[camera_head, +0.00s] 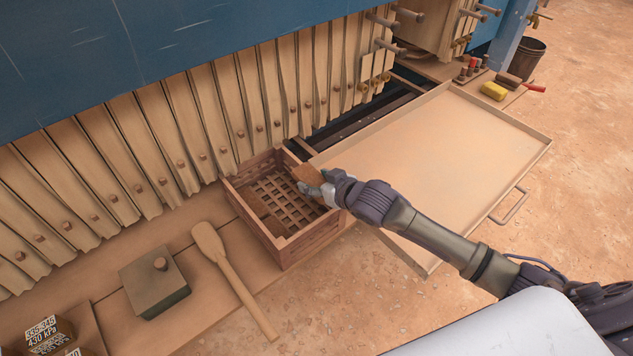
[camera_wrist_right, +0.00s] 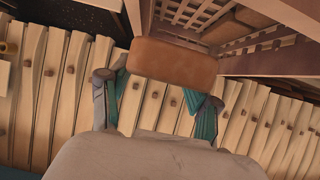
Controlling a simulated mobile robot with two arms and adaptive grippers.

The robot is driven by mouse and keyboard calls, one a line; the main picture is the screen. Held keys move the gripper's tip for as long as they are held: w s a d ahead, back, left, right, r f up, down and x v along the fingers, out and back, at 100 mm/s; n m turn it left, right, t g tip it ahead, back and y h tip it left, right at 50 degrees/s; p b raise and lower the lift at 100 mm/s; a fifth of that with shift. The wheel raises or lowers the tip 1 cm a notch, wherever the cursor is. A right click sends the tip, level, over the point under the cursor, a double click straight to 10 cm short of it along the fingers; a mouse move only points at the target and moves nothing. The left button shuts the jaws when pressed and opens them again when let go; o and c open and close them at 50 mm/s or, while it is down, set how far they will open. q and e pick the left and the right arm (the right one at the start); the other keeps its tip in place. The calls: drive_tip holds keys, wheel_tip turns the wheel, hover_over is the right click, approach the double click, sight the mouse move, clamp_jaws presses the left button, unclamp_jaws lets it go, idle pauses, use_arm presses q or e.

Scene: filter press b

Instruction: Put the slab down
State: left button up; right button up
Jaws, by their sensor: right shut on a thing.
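My right gripper (camera_head: 322,187) is shut on a brown slab (camera_head: 307,175) and holds it at the right side of the slatted wooden crate (camera_head: 312,238). In the right wrist view the slab (camera_wrist_right: 172,62) spans the gap between the two fingers of the gripper (camera_wrist_right: 160,90). The crate's slatted wall and lattice floor (camera_wrist_right: 190,10) show behind the slab there. I cannot tell the slab's exact height over the crate rim. Part of the crate's right corner is hidden by the gripper. My left gripper is not in view.
A large shallow tray (camera_head: 440,150) lies right of the crate, under my right arm. A wooden paddle (camera_head: 232,275) and a lidded green box (camera_head: 154,283) lie to the left. The press plates (camera_head: 200,130) stand behind. A yellow sponge (camera_head: 494,91) is at the far right.

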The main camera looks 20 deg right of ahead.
drive_tip(key=shift+f, duration=0.5)
drive_tip(key=shift+f, duration=0.65)
drive_tip(key=o, duration=1.4)
drive_tip(key=shift+o, duration=0.2)
drive_tip(key=shift+r, duration=0.8)
drive_tip(key=v, duration=1.1)
drive_tip(key=shift+s+d+b, duration=0.15)
drive_tip(key=shift+s+b, duration=0.3)
